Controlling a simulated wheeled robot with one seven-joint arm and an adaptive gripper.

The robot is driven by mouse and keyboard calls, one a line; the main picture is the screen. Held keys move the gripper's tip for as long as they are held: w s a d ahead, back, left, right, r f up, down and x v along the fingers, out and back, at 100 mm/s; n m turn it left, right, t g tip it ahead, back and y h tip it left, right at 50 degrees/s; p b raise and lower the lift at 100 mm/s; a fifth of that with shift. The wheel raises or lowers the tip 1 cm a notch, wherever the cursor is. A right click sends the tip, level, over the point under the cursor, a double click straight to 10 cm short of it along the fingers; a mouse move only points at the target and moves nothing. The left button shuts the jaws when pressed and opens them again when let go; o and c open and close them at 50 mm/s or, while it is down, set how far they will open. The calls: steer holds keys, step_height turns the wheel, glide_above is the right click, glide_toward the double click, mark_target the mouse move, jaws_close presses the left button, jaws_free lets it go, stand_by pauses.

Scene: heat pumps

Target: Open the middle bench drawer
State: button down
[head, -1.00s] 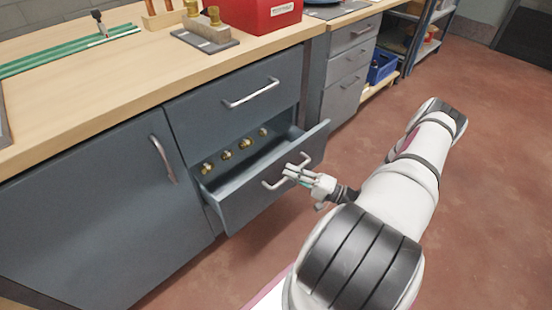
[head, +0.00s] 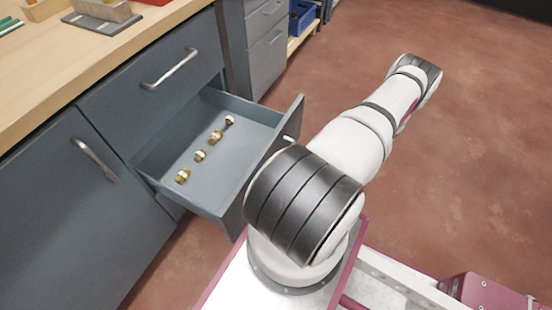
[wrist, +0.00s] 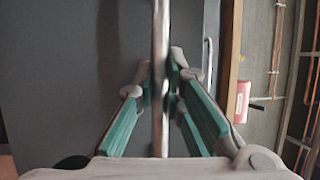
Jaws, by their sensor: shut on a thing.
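The open grey bench drawer (head: 250,150) stands well out from the cabinet, below a closed upper drawer (head: 165,92). Several brass fittings (head: 200,156) lie in a row on its floor. In the wrist view, the drawer's metal bar handle (wrist: 161,45) runs between the teal fingers of my gripper (wrist: 162,80). My gripper is shut on the handle, with the grey drawer front (wrist: 60,70) just beyond it. In the head view my arm hides the gripper and most of the handle.
A cabinet door with a handle (head: 95,160) is closed at the left. The wooden worktop (head: 60,80) holds a metal block on a plate (head: 100,18). A blue crate (head: 301,18) sits on a shelf behind.

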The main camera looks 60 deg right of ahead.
steer(key=shift+d, duration=0.1)
steer(key=c, duration=1.7)
jaws_free()
steer(key=shift+o, duration=0.2)
steer(key=v, duration=1.2)
